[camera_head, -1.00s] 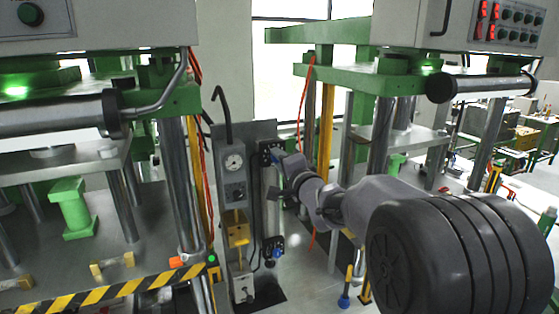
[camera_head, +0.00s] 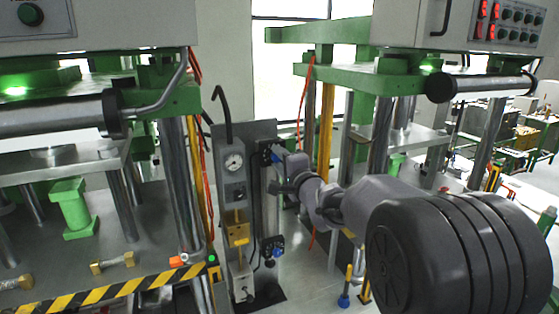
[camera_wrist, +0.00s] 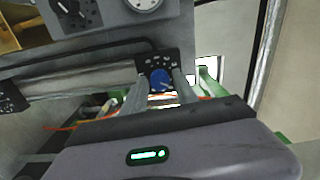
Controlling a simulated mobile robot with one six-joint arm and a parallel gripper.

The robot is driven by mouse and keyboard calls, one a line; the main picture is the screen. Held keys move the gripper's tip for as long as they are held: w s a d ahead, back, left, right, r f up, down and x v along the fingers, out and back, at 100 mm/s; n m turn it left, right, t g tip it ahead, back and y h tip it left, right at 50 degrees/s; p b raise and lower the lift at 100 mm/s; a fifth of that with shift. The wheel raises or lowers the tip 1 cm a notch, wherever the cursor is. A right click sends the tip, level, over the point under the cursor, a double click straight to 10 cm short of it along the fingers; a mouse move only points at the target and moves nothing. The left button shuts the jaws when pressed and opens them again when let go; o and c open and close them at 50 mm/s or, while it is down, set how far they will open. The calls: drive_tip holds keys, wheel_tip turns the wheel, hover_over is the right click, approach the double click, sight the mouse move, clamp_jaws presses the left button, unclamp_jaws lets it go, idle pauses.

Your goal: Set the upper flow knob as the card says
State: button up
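The upper flow knob is a blue knob (camera_wrist: 161,79) on a black plate with white marks, in the middle of the wrist view. In the head view its blue edge (camera_head: 275,157) shows beside my fingers, on the black plate (camera_head: 265,153) at the upper part of the panel. My gripper (camera_wrist: 160,86) is open, with its two grey fingers apart on either side of the knob. I see no clear contact, and the depth of the fingertips is hard to judge. The lower knob (camera_head: 277,252) sits on a second black plate below. I cannot make out a card.
A grey box with a dial gauge (camera_head: 233,162) stands left of the knobs; a black selector (camera_wrist: 72,8) shows in the wrist view. Green press frames (camera_head: 345,77) stand on both sides. A yellow-black striped edge (camera_head: 110,290) lies at front left.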

drive_tip(key=shift+o, duration=0.7)
drive_tip(key=shift+s+d, duration=0.15)
drive_tip(key=shift+s, duration=0.05)
drive_tip(key=b+v, duration=0.1)
drive_tip(key=v, duration=1.6)
